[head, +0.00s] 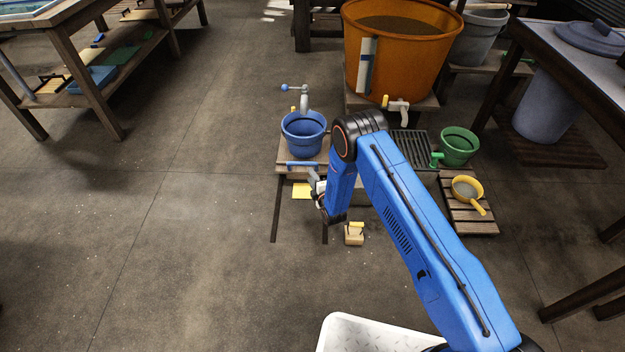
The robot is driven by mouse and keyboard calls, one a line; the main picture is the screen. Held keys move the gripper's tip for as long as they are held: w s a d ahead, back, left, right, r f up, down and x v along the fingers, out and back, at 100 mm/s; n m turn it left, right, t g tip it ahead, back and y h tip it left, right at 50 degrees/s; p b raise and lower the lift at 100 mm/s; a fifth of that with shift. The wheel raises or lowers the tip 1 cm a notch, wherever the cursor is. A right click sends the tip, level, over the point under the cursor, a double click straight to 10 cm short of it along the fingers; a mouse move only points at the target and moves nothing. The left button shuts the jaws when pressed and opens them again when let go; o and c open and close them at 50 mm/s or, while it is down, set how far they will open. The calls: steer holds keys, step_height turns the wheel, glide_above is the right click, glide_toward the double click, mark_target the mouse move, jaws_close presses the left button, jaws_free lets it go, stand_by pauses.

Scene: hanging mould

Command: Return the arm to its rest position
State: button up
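My blue arm (415,230) reaches forward from the bottom right, bends at a dark joint and drops toward the floor area before a low stand. My gripper (316,186) is small and partly hidden behind the arm's wrist. It points away, near the front edge of the low stand. I cannot tell whether its fingers are open or shut, or whether it holds anything.
A blue bucket (303,134) stands on the low stand by a tap (304,98). A large orange tub (402,45), a green bucket (459,146) and a yellow scoop (467,189) are near the arm. A small wooden block (354,233) lies below. The left floor is clear.

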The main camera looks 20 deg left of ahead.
steer(key=shift+s+d+r, duration=0.1)
steer(key=shift+s+d, duration=0.2)
steer(key=shift+s, duration=0.1)
